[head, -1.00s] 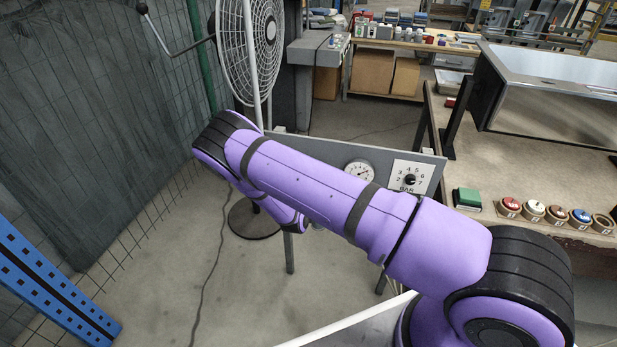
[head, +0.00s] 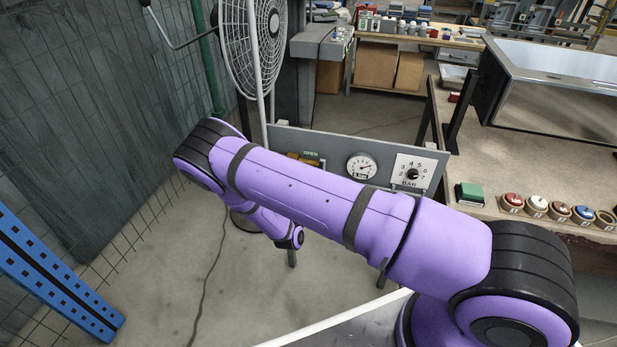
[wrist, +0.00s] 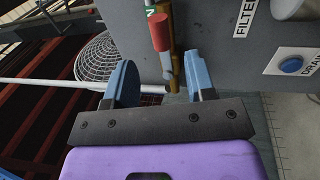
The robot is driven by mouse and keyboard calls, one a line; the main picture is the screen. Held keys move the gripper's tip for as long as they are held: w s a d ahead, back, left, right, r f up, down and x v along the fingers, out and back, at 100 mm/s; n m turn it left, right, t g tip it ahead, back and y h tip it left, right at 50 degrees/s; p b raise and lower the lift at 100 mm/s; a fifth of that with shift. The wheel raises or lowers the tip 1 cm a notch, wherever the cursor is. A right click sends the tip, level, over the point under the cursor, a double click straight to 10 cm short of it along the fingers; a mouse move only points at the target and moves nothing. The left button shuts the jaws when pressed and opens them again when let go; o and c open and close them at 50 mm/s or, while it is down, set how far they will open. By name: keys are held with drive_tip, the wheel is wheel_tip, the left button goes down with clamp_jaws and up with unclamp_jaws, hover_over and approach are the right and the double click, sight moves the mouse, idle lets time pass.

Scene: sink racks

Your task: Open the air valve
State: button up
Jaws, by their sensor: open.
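The air valve has a red handle (wrist: 159,32) on a brass pipe (wrist: 172,62) along the grey panel, in the wrist view. My gripper (wrist: 162,76) is open, its two blue fingers apart. The handle shows just beyond the gap between the fingertips, and I see no clear contact. In the head view, a green OPEN label (head: 311,154) shows on the panel (head: 340,147), with a bit of brass fitting below it. My purple arm hides most of the valve there, and my gripper is out of sight.
A round gauge (head: 361,166) and a BAR dial (head: 412,173) sit on the panel right of the valve. A blue DRAIN button (wrist: 291,65) is at the right in the wrist view. A standing fan (head: 252,45) is behind the panel. A bench with buttons stands at right.

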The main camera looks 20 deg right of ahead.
drive_tip(key=shift+v, duration=1.6)
drive_tip(key=w+a+r+m+g+y, duration=0.1)
drive_tip(key=w+r+m+g+y, duration=0.25)
drive_tip(key=r, duration=0.45)
drive_tip(key=w+a+r+m+g+y, duration=0.15)
drive_tip(key=w+r+m, duration=0.25)
drive_tip(key=r, duration=0.5)
drive_tip(key=s+r+m+g+y, duration=0.1)
drive_tip(key=s+r+y, duration=0.25)
drive_tip(key=r, duration=0.65)
drive_tip(key=s+r+m+g+y, duration=0.1)
drive_tip(key=s+r+y, duration=0.25)
drive_tip(key=r, duration=0.65)
drive_tip(key=s+d+r+g+y, duration=0.2)
drive_tip(key=s+d+r, duration=0.2)
drive_tip(key=s+r, duration=0.95)
drive_tip(key=s+d+g+h, duration=0.1)
drive_tip(key=s+d, duration=0.2)
drive_tip(key=s, duration=0.8)
drive_tip(key=s+d+m+g+h, duration=0.1)
drive_tip(key=s+d, duration=0.1)
drive_tip(key=s, duration=0.8)
drive_tip(key=shift+s+d+r, duration=0.35)
drive_tip(key=shift+s+r, duration=0.05)
drive_tip(key=shift+r, duration=0.05)
